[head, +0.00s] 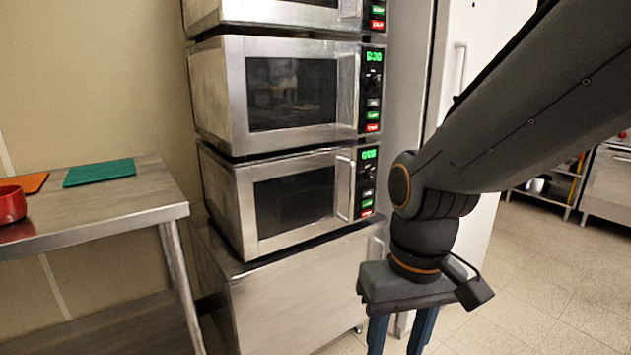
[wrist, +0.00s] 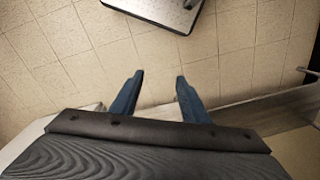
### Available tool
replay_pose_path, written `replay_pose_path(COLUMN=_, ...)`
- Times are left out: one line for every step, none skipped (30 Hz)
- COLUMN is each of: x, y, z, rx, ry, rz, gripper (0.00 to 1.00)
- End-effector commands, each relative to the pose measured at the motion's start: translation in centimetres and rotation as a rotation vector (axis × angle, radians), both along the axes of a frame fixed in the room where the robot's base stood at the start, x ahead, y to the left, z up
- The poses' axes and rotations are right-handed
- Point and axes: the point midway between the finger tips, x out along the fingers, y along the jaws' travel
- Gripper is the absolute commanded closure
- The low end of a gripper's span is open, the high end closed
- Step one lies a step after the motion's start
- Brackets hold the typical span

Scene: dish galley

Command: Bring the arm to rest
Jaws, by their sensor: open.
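My arm reaches in from the upper right of the head view and bends down at the wrist. My gripper (head: 397,345) points downward in front of the microwave stack, and its fingertips run past the bottom edge of the head view. In the wrist view my gripper (wrist: 158,85) shows two blue fingers, wide apart, with nothing between them. Tiled floor (wrist: 225,60) shows beyond the fingertips.
Stacked steel microwaves (head: 295,195) stand on a steel cabinet (head: 290,290). At left is a steel table (head: 120,200) with a red bowl (head: 10,205), an orange board (head: 28,182) and a green board (head: 100,172). Open floor (head: 520,285) lies at right.

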Motion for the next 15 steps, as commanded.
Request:
replay_pose_path(x=-0.1, y=-0.4, z=0.8, rx=-0.003, ry=0.002, rz=-0.011, gripper=0.58)
replay_pose_path(x=-0.1, y=-0.6, z=1.1, rx=-0.005, ry=0.003, rz=-0.017, gripper=0.58)
replay_pose_path(x=0.0, y=-0.8, z=1.4, rx=-0.006, ry=0.002, rz=-0.025, gripper=0.58)
replay_pose_path(x=0.0, y=-1.1, z=1.7, rx=-0.008, ry=0.001, rz=-0.032, gripper=0.58)
replay_pose_path(x=0.1, y=-1.3, z=1.9, rx=-0.009, ry=0.002, rz=-0.039, gripper=0.58)
replay_pose_path(x=0.1, y=-1.6, z=2.3, rx=-0.012, ry=0.003, rz=-0.049, gripper=0.58)
replay_pose_path(x=0.1, y=-1.9, z=2.6, rx=-0.013, ry=0.002, rz=-0.057, gripper=0.58)
replay_pose_path(x=0.1, y=-2.2, z=3.1, rx=-0.015, ry=0.002, rz=-0.067, gripper=0.58)
replay_pose_path(x=0.1, y=-2.6, z=3.5, rx=-0.018, ry=0.003, rz=-0.078, gripper=0.58)
replay_pose_path(x=0.1, y=-3.0, z=4.0, rx=-0.020, ry=0.003, rz=-0.089, gripper=0.58)
replay_pose_path(x=0.1, y=-3.4, z=4.4, rx=-0.023, ry=0.003, rz=-0.099, gripper=0.58)
replay_pose_path(x=0.1, y=-3.9, z=4.9, rx=-0.027, ry=0.005, rz=-0.113, gripper=0.58)
replay_pose_path(x=0.0, y=-4.3, z=5.4, rx=-0.028, ry=0.004, rz=-0.124, gripper=0.58)
replay_pose_path(x=0.0, y=-4.7, z=5.7, rx=-0.031, ry=0.005, rz=-0.133, gripper=0.58)
replay_pose_path(x=0.0, y=-5.2, z=6.2, rx=-0.033, ry=0.006, rz=-0.147, gripper=0.58)
